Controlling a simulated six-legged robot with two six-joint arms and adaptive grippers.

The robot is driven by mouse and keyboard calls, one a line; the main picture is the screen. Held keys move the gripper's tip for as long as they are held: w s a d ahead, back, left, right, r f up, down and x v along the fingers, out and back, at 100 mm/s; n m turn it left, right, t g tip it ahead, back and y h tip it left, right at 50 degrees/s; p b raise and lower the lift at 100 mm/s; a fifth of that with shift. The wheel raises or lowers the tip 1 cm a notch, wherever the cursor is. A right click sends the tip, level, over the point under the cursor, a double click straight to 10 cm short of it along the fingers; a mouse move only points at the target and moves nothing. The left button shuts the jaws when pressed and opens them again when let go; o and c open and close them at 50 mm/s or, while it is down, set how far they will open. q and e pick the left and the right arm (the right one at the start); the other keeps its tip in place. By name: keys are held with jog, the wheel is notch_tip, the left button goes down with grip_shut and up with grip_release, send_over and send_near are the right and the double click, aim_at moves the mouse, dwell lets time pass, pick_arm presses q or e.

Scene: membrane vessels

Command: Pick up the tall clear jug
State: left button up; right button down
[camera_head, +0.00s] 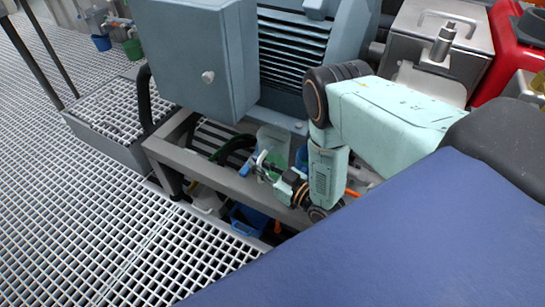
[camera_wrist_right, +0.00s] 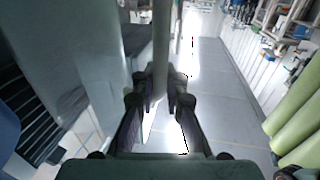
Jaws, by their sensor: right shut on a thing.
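The tall clear jug (camera_head: 275,140) appears as a pale, see-through shape on the low grey frame below the machine, partly hidden behind my right wrist. My right gripper (camera_head: 263,167) reaches down to it from the right. In the right wrist view, the right gripper (camera_wrist_right: 162,84) is shut on an upright grey strip (camera_wrist_right: 161,40), which looks like the jug's handle. A pale, see-through wall, seemingly the jug's side (camera_wrist_right: 95,60), fills the space left of the fingers. Whether the jug's base touches the frame is hidden. My left gripper is not in view.
A grey cabinet (camera_head: 190,60) and louvred housing (camera_head: 292,50) stand close behind. A frame rail (camera_head: 225,178) runs in front, with a blue container (camera_head: 248,218) and a whitish vessel (camera_head: 207,200) below. Open grating (camera_head: 80,220) lies to the left.

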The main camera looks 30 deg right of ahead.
jog(key=shift+r, duration=0.15)
notch_tip(320, 180, up, 10)
jog(key=p, duration=0.5)
jog(key=shift+p, duration=0.3)
dwell(0.5)
